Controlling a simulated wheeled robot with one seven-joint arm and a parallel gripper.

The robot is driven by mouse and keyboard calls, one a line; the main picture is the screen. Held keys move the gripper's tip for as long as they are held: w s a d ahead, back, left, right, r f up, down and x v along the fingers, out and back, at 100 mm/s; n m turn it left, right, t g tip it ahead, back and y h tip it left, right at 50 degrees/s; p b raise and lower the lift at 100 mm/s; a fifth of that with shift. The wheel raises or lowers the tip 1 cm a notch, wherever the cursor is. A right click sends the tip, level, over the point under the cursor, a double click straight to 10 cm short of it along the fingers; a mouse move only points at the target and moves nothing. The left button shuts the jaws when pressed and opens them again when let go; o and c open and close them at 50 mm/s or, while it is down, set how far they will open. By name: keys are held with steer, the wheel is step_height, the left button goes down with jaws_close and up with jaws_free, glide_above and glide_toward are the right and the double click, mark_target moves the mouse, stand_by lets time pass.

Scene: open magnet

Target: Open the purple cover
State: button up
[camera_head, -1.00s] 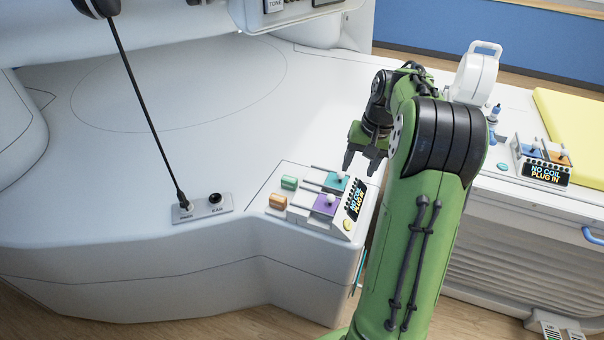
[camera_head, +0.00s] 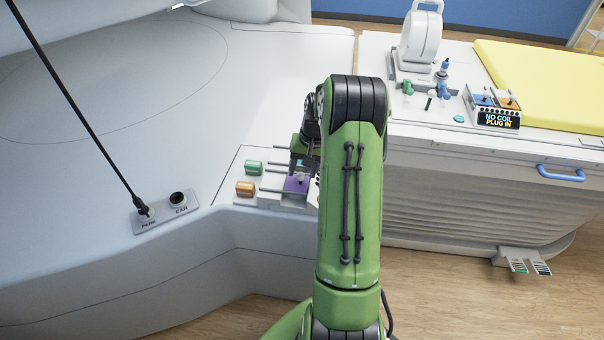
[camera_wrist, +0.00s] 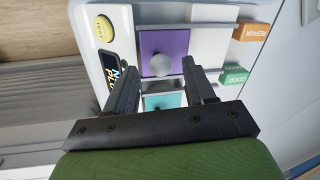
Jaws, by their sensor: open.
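The purple cover (camera_head: 295,185) is on the small panel at the corner of the white machine, partly behind my arm in the head view. In the wrist view the purple cover (camera_wrist: 176,43) is a flat square with a pale round knob (camera_wrist: 161,64) near its lower edge. It looks closed. My gripper (camera_wrist: 163,75) is open, with its two fingers on either side of the knob in the picture. I cannot tell whether they touch the knob or are above it. In the head view my gripper (camera_head: 304,158) is just behind the cover, mostly hidden by my arm.
A teal cover (camera_wrist: 165,101) is beside the purple one, between my fingers in the wrist view. An orange block (camera_head: 246,188) and a green block (camera_head: 253,168) stand left of the covers. A dark display (camera_wrist: 112,75) and a yellow button (camera_wrist: 104,27) are on the panel's other side.

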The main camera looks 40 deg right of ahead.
steer(key=shift+w+a+f, duration=0.15)
steer(key=shift+f, duration=0.6)
steer(key=shift+c, duration=0.4)
jaws_close()
steer(key=w+a, duration=0.2)
steer(key=w+a+p, duration=0.1)
steer(key=w+a, duration=0.1)
steer(key=w, duration=0.1)
steer(key=shift+w+a, duration=0.1)
steer(key=shift+w, duration=0.1)
steer(key=shift+o, duration=0.4)
jaws_free()
steer(key=shift+s, duration=0.1)
